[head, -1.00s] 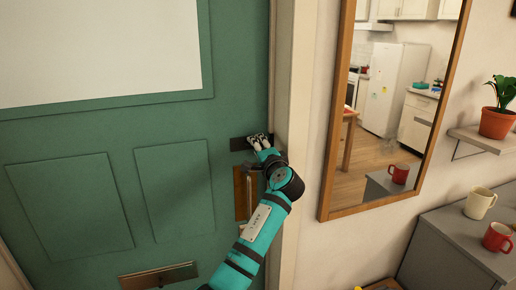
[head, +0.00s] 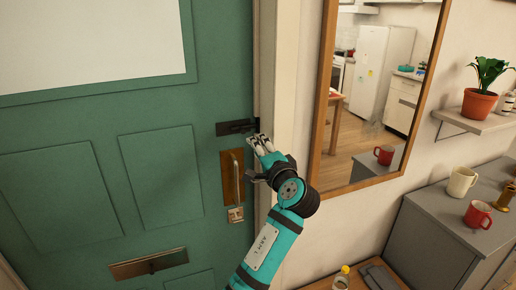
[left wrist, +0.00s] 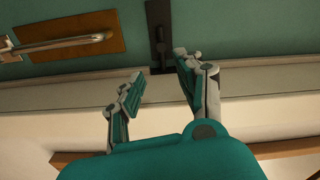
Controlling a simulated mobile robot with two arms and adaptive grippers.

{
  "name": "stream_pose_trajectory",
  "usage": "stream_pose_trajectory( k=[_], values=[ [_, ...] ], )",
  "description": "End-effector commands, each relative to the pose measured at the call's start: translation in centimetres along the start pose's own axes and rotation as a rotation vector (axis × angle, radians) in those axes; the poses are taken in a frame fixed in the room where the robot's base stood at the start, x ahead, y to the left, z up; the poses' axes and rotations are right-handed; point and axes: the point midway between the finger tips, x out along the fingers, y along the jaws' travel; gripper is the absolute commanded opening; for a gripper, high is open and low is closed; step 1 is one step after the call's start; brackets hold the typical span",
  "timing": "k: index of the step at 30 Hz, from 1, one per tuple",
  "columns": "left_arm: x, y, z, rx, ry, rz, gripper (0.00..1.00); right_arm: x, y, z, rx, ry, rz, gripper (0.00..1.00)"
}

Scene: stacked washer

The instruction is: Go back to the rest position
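My left gripper (head: 262,144) is at the right edge of the green door (head: 160,185), just below and right of a dark bolt (head: 236,127). In the left wrist view my left gripper (left wrist: 158,82) has its two fingers spread apart with nothing between them. The dark bolt (left wrist: 159,30) shows beyond the fingers there, and I see no grip on it. A brass plate with a pull handle (head: 232,178) is left of my gripper; it also shows in the left wrist view (left wrist: 100,32). My right gripper is not in view.
A wood-framed mirror (head: 322,110) hangs right of the door frame (head: 281,75). A grey cabinet (head: 432,232) with a cream mug (head: 461,182) and a red mug (head: 477,214) stands at the right. A potted plant (head: 479,103) sits on a shelf. A letter slot (head: 148,264) is low on the door.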

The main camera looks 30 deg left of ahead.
Motion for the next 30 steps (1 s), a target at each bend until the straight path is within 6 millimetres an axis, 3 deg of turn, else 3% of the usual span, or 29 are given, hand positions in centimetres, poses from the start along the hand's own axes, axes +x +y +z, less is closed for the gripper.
stream_pose_trajectory(
  k=[8, 11, 13, 17, 22, 26, 30],
  values=[
    [0.0, 0.1, 0.0, 0.001, 0.001, 0.001, 0.36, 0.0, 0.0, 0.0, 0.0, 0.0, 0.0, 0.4],
    [0.2, 1.8, -0.2, 0.015, 0.016, 0.023, 0.36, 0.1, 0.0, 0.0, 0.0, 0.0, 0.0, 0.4],
    [0.3, 4.6, -0.5, 0.034, 0.04, 0.063, 0.36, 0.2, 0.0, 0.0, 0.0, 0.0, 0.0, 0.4],
    [0.3, 12.4, -0.7, 0.073, 0.105, 0.178, 0.36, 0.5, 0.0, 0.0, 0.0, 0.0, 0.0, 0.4],
    [-1.2, 24.1, 0.7, 0.102, 0.177, 0.366, 0.36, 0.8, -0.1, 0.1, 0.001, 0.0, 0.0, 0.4],
    [-3.4, 33.0, 3.1, 0.105, 0.209, 0.52, 0.36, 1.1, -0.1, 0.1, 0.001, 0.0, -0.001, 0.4],
    [-7.0, 42.2, 7.1, 0.089, 0.215, 0.697, 0.36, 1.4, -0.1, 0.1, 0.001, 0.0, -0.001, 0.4]
  ],
)
